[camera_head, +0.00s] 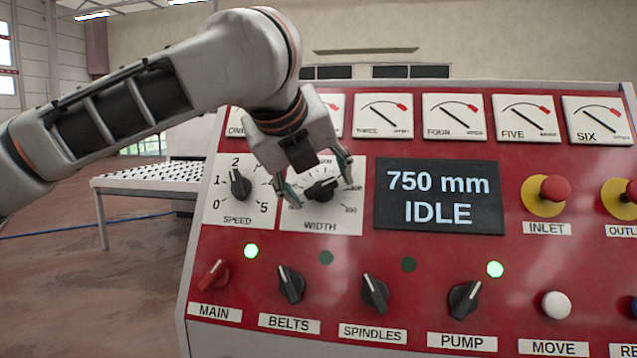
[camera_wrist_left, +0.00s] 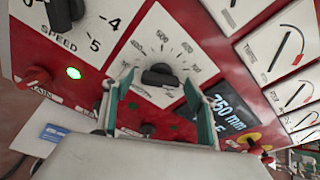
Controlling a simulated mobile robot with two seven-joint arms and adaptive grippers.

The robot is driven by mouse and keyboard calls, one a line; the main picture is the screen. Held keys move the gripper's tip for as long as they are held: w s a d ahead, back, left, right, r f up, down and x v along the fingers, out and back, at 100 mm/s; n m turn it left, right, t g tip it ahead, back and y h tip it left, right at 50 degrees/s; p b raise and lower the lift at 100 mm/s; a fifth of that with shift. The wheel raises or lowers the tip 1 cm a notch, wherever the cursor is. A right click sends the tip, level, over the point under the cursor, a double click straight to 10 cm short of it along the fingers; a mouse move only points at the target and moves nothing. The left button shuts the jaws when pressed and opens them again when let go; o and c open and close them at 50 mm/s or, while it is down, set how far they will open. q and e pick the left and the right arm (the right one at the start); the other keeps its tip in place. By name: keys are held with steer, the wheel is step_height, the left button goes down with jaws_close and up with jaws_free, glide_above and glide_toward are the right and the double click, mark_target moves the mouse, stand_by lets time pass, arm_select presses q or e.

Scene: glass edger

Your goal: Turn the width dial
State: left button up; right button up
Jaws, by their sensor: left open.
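The width dial (camera_head: 321,189) is a black knob on a white scale plate marked WIDTH, on the red control panel. In the head view my left gripper (camera_head: 320,192) is open in front of it, one finger on each side of the knob. The left wrist view shows the black width knob (camera_wrist_left: 159,76) beyond and between the two green-lined fingertips (camera_wrist_left: 160,82). I cannot tell whether a fingertip touches it. The display (camera_head: 438,196) reads 750 mm and IDLE. My right gripper is not in view.
The speed dial (camera_head: 240,184) sits close on the left of the width dial. Below are the main (camera_head: 214,275), belts (camera_head: 291,284), spindles (camera_head: 374,293) and pump (camera_head: 464,299) switches. The inlet button (camera_head: 555,189) sticks out at right. Gauges line the top.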

arm_select(q)
steer(key=shift+w, duration=0.1)
steer(key=shift+c, duration=0.4)
steer(key=c, duration=1)
